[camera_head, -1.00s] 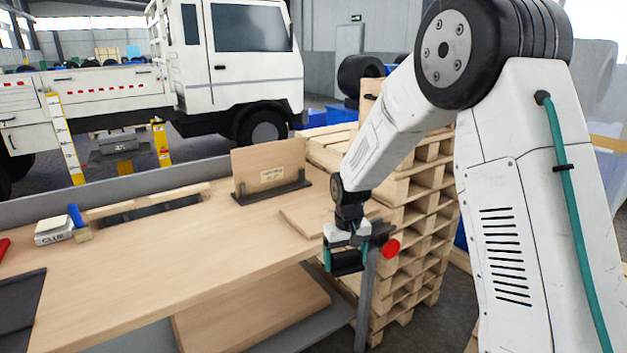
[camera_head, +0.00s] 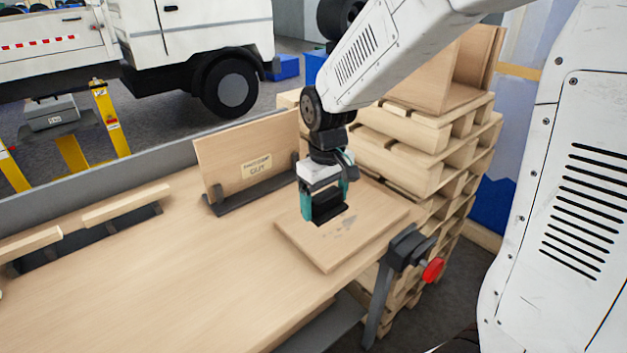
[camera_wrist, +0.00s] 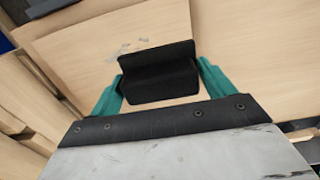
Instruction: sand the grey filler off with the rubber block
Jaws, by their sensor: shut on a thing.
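My gripper (camera_head: 324,208) has teal fingers and is shut on the black rubber block (camera_head: 329,203). The block also shows between the fingers in the wrist view (camera_wrist: 158,82). They are over a flat wooden board (camera_head: 385,222) on the bench's right end. Grey filler (camera_head: 345,234) shows as patchy smears on the board, beside and below the block; some marks (camera_wrist: 124,47) also show in the wrist view. The block may cover part of the filler. I cannot tell whether it touches the board or is just above it.
The workbench (camera_head: 190,275) has free room left of the board. A labelled panel (camera_head: 245,155) stands in a dark rack behind. A clamp with a red knob (camera_head: 432,270) sits at the bench's front right edge. Stacked pallets (camera_head: 430,165) stand close behind.

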